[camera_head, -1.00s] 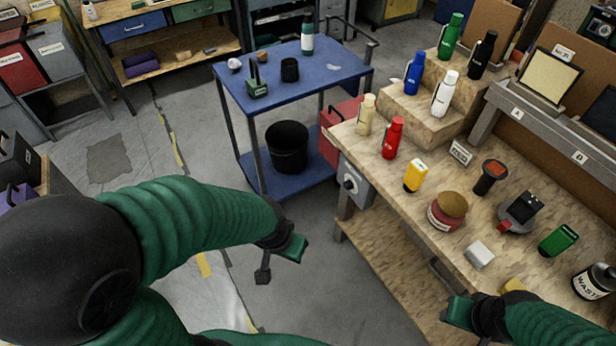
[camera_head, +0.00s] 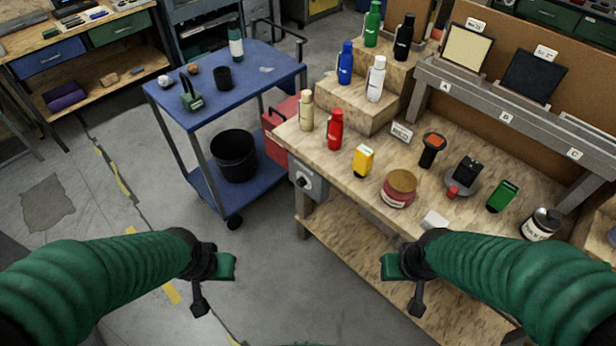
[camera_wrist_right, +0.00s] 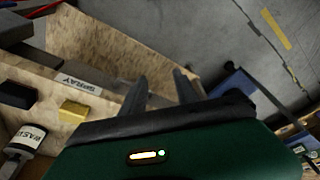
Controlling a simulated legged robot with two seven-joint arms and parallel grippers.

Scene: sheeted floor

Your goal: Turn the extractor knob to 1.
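The extractor knob (camera_head: 305,182) is a round light knob on a grey box (camera_head: 318,190) fixed to the left end of the workbench, below its top. Its pointer and numbers are too small to read. My left gripper (camera_head: 212,285) is over the floor, lower and left of the knob, apart from everything. My right gripper (camera_head: 404,285) is lower and right of the knob, in front of the bench. In the right wrist view its two fingers (camera_wrist_right: 160,85) stand apart with nothing between them. The left fingers do not show clearly.
The workbench (camera_head: 290,130) holds bottles, a yellow container (camera_head: 363,161), a red jar (camera_head: 398,190) and other items. A blue cart (camera_head: 165,90) with a black bucket (camera_head: 234,155) stands left of the knob. A red box (camera_head: 283,125) lies behind. Floor in front is clear.

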